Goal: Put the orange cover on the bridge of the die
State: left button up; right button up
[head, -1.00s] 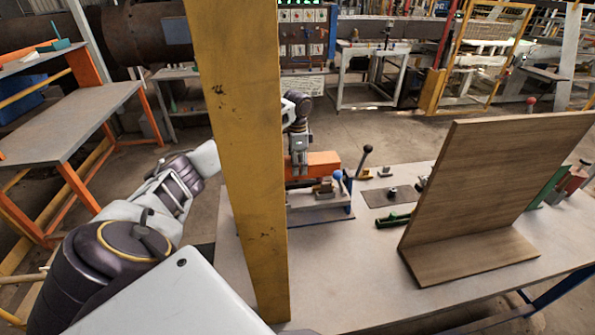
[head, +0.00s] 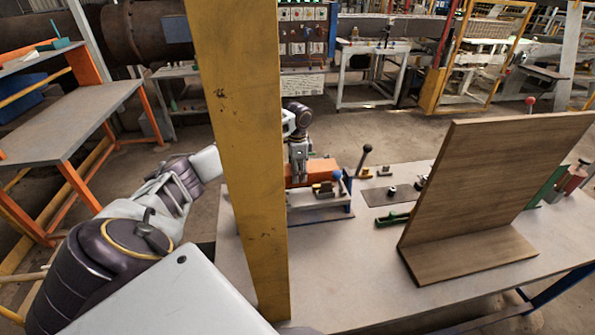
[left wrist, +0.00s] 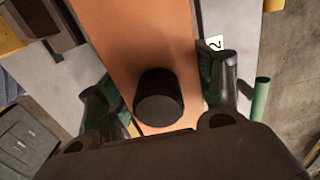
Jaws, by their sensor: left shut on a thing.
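The orange cover (head: 320,168) is an orange block with a black round knob, seen in part behind the yellow post in the head view. In the left wrist view the cover (left wrist: 140,35) runs between my fingers, with the knob (left wrist: 158,97) close to the palm. My left gripper (head: 299,172) is shut on the cover; its fingers show on either side of it in the wrist view (left wrist: 160,95). The die (head: 318,201) sits on the table just below the cover. Whether the cover touches its bridge cannot be told. My right gripper is not in view.
A yellow post (head: 245,170) stands in front and hides part of my left arm and the die. A wooden L-shaped board (head: 490,190) fills the table's right side. A black-knobbed lever (head: 362,160) and a green-handled tool (head: 392,219) are right of the die.

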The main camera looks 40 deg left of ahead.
pick_arm(q)
jog(key=shift+f, duration=0.1)
jog(key=o, duration=1.1)
notch_tip(320, 180, up, 10)
jog(key=shift+r+b, duration=0.15)
jog(key=shift+b, duration=0.9)
jog(key=shift+r, duration=0.95)
